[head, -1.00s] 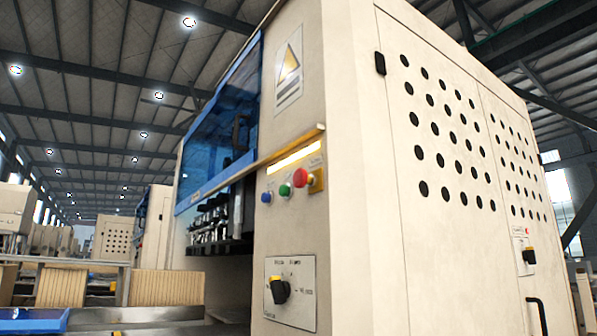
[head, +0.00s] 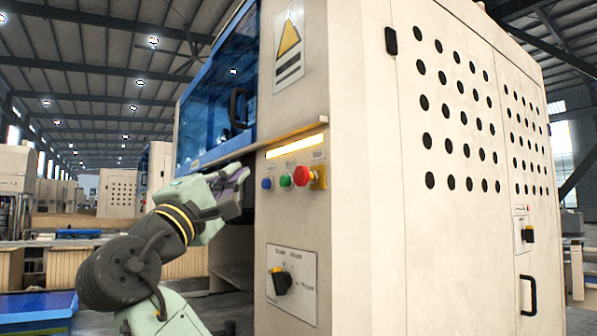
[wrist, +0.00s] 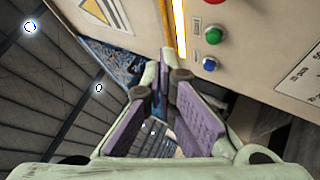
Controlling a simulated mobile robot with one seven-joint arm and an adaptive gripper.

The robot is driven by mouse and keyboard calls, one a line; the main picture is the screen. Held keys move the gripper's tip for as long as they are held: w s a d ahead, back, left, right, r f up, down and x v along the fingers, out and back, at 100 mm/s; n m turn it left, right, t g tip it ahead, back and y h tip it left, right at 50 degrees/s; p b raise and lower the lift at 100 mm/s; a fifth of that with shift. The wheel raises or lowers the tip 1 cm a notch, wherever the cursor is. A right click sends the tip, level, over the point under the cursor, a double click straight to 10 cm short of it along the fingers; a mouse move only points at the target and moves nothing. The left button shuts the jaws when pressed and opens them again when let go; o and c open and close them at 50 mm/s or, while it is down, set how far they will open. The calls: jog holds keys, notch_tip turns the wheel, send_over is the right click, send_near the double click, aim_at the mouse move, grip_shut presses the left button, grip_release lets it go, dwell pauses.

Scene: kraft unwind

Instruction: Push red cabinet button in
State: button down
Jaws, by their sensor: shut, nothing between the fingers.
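The red button (head: 302,176) sits on a yellow square plate on the narrow front panel of the beige cabinet (head: 365,200). It is at the right end of a row with a green button (head: 286,181) and a blue button (head: 267,183). My gripper (head: 244,176) is shut and empty, left of the row and apart from the red button. In the wrist view the shut fingertips (wrist: 165,55) lie left of the green button (wrist: 213,35) and blue button (wrist: 210,63). The red button is only partly in that view, at its top edge.
A lit yellow strip (head: 295,146) and a projecting ledge (head: 290,132) are above the buttons. A black rotary switch (head: 281,282) is on a plate below. A blue-tinted window (head: 218,100) is left of the panel, with an open bay beneath it behind my arm.

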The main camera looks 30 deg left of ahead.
aim_at(307, 176)
jog(key=w+d, duration=0.3)
jog(key=w, duration=0.5)
jog(key=shift+d, duration=0.15)
jog(key=shift+w, duration=0.1)
dwell(1.4)
jog(key=shift+w+d+p, duration=0.15)
jog(key=shift+w+p, duration=0.15)
jog(key=shift+w, duration=0.05)
jog(key=shift+w+d, duration=0.25)
jog(key=shift+w, duration=0.3)
dwell(0.7)
jog(key=shift+s+a, duration=0.1)
jog(key=shift+s, duration=0.1)
jog(key=shift+s+a, duration=0.35)
jog(key=shift+s, duration=0.45)
